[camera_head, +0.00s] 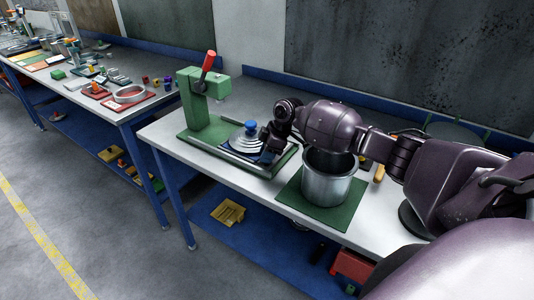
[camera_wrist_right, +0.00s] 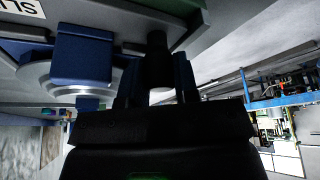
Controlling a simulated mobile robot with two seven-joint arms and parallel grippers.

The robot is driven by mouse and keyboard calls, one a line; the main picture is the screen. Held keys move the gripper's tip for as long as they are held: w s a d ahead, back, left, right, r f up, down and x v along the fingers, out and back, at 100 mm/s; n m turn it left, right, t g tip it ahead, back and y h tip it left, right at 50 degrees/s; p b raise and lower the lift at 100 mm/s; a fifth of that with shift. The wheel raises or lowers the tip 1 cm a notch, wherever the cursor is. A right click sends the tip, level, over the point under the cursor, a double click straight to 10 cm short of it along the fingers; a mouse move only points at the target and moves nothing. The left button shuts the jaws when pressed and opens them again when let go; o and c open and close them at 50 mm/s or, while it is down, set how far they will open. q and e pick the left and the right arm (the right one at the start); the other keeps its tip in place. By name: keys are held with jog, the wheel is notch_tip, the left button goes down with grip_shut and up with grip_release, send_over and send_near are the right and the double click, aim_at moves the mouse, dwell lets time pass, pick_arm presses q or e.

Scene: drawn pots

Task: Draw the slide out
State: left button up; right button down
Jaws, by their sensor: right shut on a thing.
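The slide (camera_head: 238,156) is a dark flat plate in the long base of a green press (camera_head: 206,122) on the bench. A stepped silver disc (camera_head: 240,140) with a blue knob (camera_head: 250,127) sits on it. My right gripper (camera_head: 268,151) is at the slide's right end, beside the disc. In the right wrist view, my right gripper is shut on a dark upright handle (camera_wrist_right: 157,62), with a finger on each side. The blue knob (camera_wrist_right: 82,58) and silver disc show to the left there. The gripper hides part of the handle. My left gripper is not in view.
A metal pot (camera_head: 328,184) stands on a green mat (camera_head: 291,195) right of the press, under my right arm. The press has a red-gripped lever (camera_head: 208,62). Another bench with trays and small parts (camera_head: 130,95) stands at the left. Floor is clear in front.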

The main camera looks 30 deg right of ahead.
jog(key=shift+w, duration=0.1)
jog(key=c, duration=1.1)
grip_release()
jog(key=shift+c, duration=0.2)
jog(key=shift+r, duration=0.1)
notch_tip(320, 180, up, 20)
jog(key=shift+o, duration=0.2)
